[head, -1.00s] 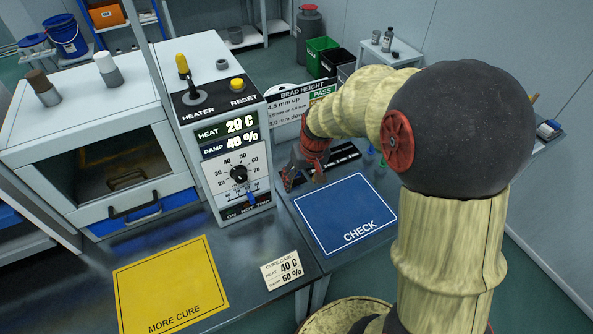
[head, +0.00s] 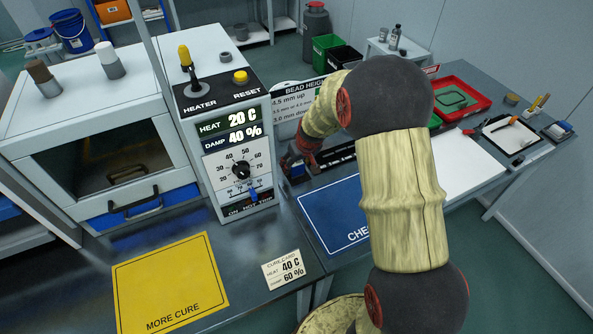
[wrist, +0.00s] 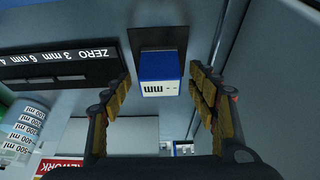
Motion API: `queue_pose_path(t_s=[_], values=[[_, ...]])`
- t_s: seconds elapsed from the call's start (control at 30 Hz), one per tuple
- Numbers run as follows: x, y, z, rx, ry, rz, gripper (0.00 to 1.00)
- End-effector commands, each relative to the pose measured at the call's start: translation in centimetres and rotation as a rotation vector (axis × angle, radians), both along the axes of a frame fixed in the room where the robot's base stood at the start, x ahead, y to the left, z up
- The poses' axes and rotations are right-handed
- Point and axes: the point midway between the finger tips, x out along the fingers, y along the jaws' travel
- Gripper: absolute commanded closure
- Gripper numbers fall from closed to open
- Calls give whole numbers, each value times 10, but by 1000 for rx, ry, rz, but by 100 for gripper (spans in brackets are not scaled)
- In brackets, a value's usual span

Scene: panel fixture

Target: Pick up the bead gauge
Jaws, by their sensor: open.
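The bead gauge (wrist: 160,73) appears in the wrist view as a small blue block with a white face reading "-- mm". It sits on a dark square pad (wrist: 157,38). My gripper (wrist: 163,97) is open, with one finger on each side of the gauge's near end. I see a gap on both sides, so it is not gripped. In the head view my gripper (head: 301,155) is beside the control box, behind the blue CHECK mat, and I cannot make out the gauge clearly there.
A black strip marked ZERO, 3 mm, 6 mm (wrist: 62,66) lies left of the gauge in the wrist view. The control box (head: 240,150) rises close to my gripper. The CHECK mat (head: 330,205) and MORE CURE mat (head: 170,283) are bare.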

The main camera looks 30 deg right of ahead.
Motion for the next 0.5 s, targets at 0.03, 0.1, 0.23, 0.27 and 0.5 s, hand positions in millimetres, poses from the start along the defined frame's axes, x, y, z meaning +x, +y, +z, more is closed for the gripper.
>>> queue_pose_path(t_s=[0.03,0.1,0.23,0.27,0.5], values=[[3,0,-6,0,-1,0,41],[4,0,-8,-1,-2,1,41],[5,0,-7,-1,-3,1,41],[4,0,-7,-1,-2,0,41],[4,0,-7,0,-2,0,53]])
